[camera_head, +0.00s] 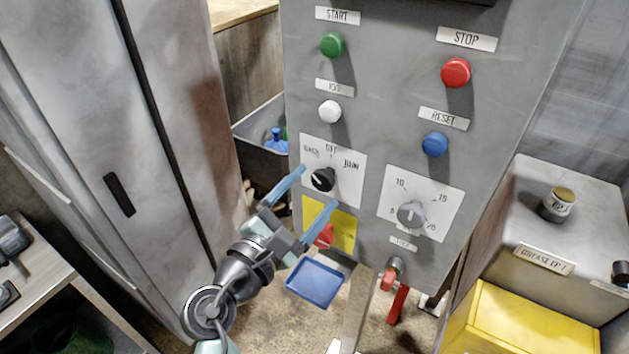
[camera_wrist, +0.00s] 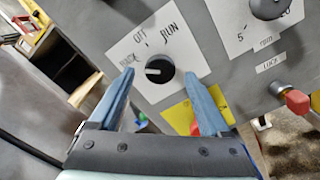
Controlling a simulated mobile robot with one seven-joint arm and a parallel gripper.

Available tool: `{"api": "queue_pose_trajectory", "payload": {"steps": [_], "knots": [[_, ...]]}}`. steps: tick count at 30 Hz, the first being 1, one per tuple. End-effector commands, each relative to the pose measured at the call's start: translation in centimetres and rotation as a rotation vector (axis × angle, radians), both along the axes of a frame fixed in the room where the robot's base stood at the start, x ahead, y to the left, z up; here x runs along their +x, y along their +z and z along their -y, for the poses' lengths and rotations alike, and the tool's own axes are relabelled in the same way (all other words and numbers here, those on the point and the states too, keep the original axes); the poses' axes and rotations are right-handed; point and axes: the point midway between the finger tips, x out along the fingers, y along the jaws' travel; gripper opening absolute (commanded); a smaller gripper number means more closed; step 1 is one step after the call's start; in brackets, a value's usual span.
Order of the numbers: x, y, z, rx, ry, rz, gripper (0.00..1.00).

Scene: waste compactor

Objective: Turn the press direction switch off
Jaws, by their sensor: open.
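The press direction switch is a black rotary knob (camera_head: 323,179) on a white plate on the grey panel. Its plate has OFF at the top, RUN at the right and a less legible label at the left. In the wrist view the knob (camera_wrist: 160,70) has a white pointer aimed left, at that left label rather than at OFF. My gripper (camera_head: 319,186) is open, with blue fingers reaching toward the panel. In the wrist view the fingertips of my gripper (camera_wrist: 160,73) appear on either side of the knob; contact cannot be told.
The panel also carries a green START button (camera_head: 332,45), a red STOP button (camera_head: 456,72), a white button (camera_head: 330,111), a blue RESET button (camera_head: 435,144) and a grey dial (camera_head: 411,214). Below are a yellow plate (camera_head: 342,233) and a red-handled lock (camera_head: 391,276).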

Motion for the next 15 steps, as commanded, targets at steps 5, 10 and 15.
{"api": "queue_pose_trajectory", "payload": {"steps": [5,10,15], "knots": [[1.09,0.01,0.65,0.002,0.0,0.0,0.81],[1.24,-0.03,0.72,0.002,0.001,0.0,0.81],[1.22,-0.03,0.71,0.002,0.001,0.0,0.72]]}}
